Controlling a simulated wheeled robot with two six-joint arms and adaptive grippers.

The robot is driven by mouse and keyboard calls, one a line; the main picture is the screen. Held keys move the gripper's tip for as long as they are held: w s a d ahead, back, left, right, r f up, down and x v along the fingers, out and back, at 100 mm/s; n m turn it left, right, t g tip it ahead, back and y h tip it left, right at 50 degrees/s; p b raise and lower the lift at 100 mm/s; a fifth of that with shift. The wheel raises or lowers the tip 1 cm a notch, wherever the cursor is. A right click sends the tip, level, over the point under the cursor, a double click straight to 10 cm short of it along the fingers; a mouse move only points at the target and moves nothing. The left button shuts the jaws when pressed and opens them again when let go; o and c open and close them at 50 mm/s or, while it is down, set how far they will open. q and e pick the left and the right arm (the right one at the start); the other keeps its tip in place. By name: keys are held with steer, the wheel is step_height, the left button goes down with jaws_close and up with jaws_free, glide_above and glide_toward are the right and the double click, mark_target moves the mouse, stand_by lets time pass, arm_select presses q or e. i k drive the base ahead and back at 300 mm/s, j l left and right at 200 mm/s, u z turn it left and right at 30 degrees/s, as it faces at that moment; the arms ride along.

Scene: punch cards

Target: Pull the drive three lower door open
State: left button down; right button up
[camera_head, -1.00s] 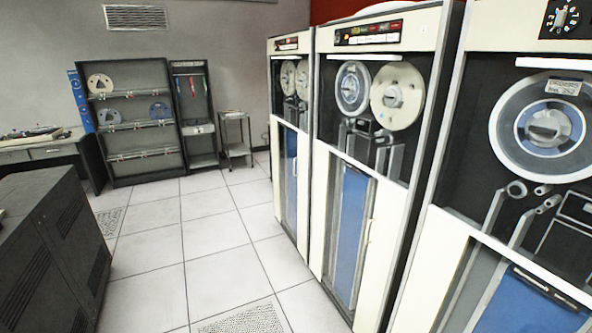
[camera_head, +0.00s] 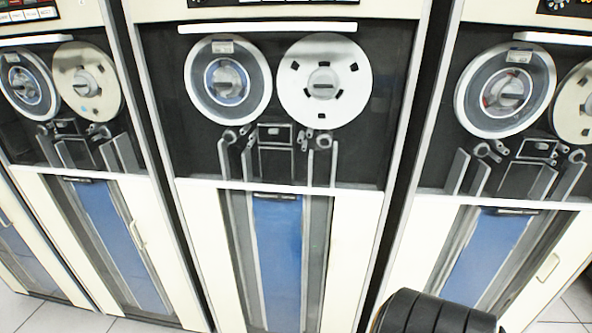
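Tape drives stand side by side in the head view. The middle drive (camera_head: 270,110) faces me, with two reels behind its upper window. Its lower door (camera_head: 345,250) is cream with a blue strip down the centre and looks shut. The left drive's lower door (camera_head: 160,270) has a light handle (camera_head: 137,235) and looks shut. The right drive's lower door (camera_head: 408,245) also looks shut, with a handle (camera_head: 547,267) near its right side. I see no number showing which is drive three. Neither gripper is in view.
A black ribbed rounded part (camera_head: 430,314) at the bottom edge covers part of the right drive's base; I cannot tell what it is. Another drive's blue panel (camera_head: 22,260) shows at the far left. Pale floor tiles (camera_head: 40,315) show at the lower left.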

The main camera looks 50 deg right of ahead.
mark_target(356, 213)
steer(key=z, duration=1.45)
steer(key=k+l, duration=0.05)
